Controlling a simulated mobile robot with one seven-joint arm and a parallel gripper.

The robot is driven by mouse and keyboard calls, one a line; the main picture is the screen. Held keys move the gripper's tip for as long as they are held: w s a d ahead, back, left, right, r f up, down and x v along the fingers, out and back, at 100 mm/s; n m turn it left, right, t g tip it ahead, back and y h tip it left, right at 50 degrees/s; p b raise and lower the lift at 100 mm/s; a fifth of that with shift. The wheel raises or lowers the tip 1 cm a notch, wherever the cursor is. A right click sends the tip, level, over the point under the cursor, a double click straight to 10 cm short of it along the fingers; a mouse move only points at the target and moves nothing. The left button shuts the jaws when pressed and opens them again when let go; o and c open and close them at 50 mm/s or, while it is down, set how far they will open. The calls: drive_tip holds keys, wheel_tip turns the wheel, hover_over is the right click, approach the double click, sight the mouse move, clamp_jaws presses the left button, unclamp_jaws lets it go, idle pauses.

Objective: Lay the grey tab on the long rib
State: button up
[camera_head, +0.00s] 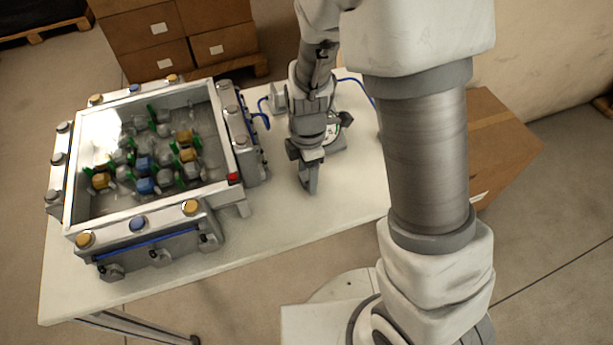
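My gripper (309,180) points down over the right part of the white table, to the right of the metal-framed box. Its fingers are seen edge-on, so I cannot tell whether they are open or shut, or whether anything is between them. The box (230,160) holds a mix of small grey, orange and blue pieces with green bits. Several pieces are grey, and I cannot pick out the grey tab among them. I cannot make out the long rib either.
A small device (334,138) with a dark knob and blue cable stands behind my gripper, partly hidden. The white table (270,235) is clear in front of my gripper. Cardboard boxes (160,40) stand behind the table, and another carton (500,145) is at the right.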

clamp_jaws()
